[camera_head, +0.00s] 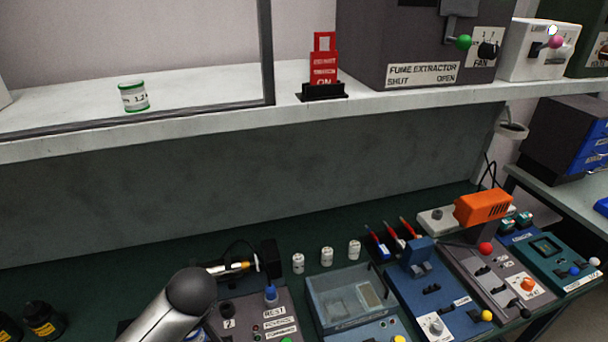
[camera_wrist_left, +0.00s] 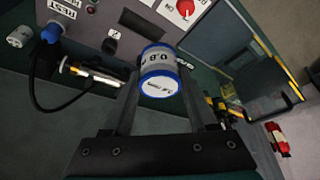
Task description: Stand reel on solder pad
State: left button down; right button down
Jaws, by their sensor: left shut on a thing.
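A white reel with blue rims and a "0.8" label (camera_wrist_left: 158,72) is held between the fingers of my left gripper (camera_wrist_left: 160,84) in the left wrist view. The gripper is shut on it, with a grey panel marked "REST" (camera_wrist_left: 118,28) beyond. In the head view my left arm comes in from the bottom left and hides the gripper and that reel. Another reel with green rims (camera_head: 133,96) stands upright on the white shelf (camera_head: 200,118). I cannot make out a surface marked as the solder pad. My right gripper is not in view.
Several small white cylinders (camera_head: 327,256) stand behind the grey-blue clear-lidded box (camera_head: 345,300). A red tag holder (camera_head: 323,62) and a fume extractor (camera_head: 410,45) stand on the shelf. Dark jars (camera_head: 42,320) stand lower left.

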pick_arm(q)
jog(key=w+d+r+m+t+h, duration=0.15)
jog(key=w+r+m, duration=0.25)
jog(key=r, duration=0.5)
jog(key=w+d+r+m+h, duration=0.1)
jog(key=w+d+r+m, duration=0.2)
jog(key=r, duration=0.6)
jog(key=s+d+r+m+h, duration=0.1)
jog(key=s+d+r+m, duration=0.2)
jog(key=s+r+m, duration=0.15)
notch_tip(320, 180, down, 24)
jog(key=b, duration=2.4)
jog(key=shift+w, duration=0.4)
jog(key=shift+w+a+r+t, duration=0.1)
jog(key=shift+t, duration=0.15)
